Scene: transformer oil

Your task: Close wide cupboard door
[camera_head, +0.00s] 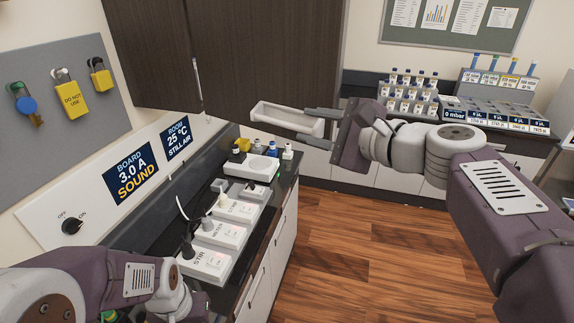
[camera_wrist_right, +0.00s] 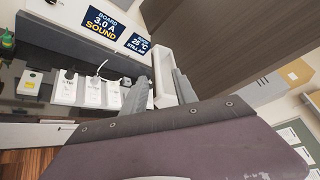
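The dark brown cupboard fills the top of the head view, with one panel (camera_head: 145,50) at the left. A wide door panel (camera_head: 265,55) stands out at an angle to it; its top is cut off. The dark panel (camera_wrist_right: 220,45) also fills the upper right of the wrist view. My right gripper (camera_head: 318,126) is beside the door's lower edge, its fingers on both sides of a long white tray (camera_head: 285,119). The tray is in the air in front of the door and also shows in the wrist view (camera_wrist_right: 164,70). My left arm enters bottom left; its fingertips are out of view.
A back counter carries several bottles (camera_head: 405,95) and a display rack (camera_head: 495,110). Wooden floor (camera_head: 370,260) is clear between them.

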